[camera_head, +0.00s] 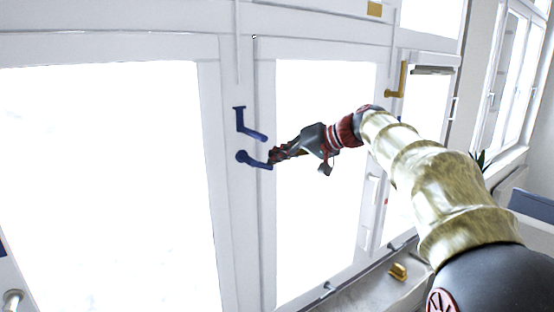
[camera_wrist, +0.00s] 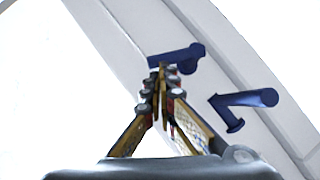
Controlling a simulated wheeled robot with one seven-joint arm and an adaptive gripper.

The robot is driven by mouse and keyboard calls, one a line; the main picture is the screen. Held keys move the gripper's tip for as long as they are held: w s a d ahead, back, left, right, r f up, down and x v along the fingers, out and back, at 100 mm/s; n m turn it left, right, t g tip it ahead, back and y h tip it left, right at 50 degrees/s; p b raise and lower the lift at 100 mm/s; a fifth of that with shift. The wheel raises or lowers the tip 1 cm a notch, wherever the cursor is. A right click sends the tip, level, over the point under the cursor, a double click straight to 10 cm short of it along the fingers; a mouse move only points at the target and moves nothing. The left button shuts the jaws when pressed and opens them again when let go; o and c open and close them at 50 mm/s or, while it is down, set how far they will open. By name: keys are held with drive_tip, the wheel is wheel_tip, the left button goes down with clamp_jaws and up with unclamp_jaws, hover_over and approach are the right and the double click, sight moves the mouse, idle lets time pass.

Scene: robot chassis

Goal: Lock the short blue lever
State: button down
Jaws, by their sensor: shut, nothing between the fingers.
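Two blue levers sit one above the other on the white window post. The lower blue lever (camera_head: 253,160) looks like the shorter one and points right and slightly down from its round base. The upper blue lever (camera_head: 245,128) has a stem and an arm slanting down to the right. My gripper (camera_head: 273,157) is shut and empty, with its fingertips at the free end of the lower lever. In the wrist view, my gripper (camera_wrist: 162,72) overlaps the end of one blue lever (camera_wrist: 178,56); I cannot tell whether they touch. The other blue lever (camera_wrist: 243,106) lies to the right.
A gold lever (camera_head: 401,82) is on the window frame to the right. A small gold object (camera_head: 398,271) lies on the sill (camera_head: 370,296) below. A blue chair back (camera_head: 535,204) stands at the far right. The space left of the levers is free.

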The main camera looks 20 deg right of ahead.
drive_tip(key=f+m+y+b, duration=0.1)
drive_tip(key=m+y+b, duration=0.1)
drive_tip(key=b, duration=0.1)
drive_tip(key=a+f+m+y+b, duration=0.1)
drive_tip(key=f+m+y+b, duration=0.1)
drive_tip(key=b, duration=0.1)
drive_tip(key=f+m+t+y+b, duration=0.1)
drive_tip(key=f+m+b, duration=0.1)
drive_tip(key=b, duration=0.2)
drive_tip(key=shift+s+a+f+y, duration=0.25)
drive_tip(key=shift+a+y, duration=0.05)
drive_tip(key=shift+y, duration=0.1)
idle(0.6)
drive_tip(key=shift+a+f+b, duration=0.3)
drive_tip(key=shift+b, duration=0.25)
idle(0.6)
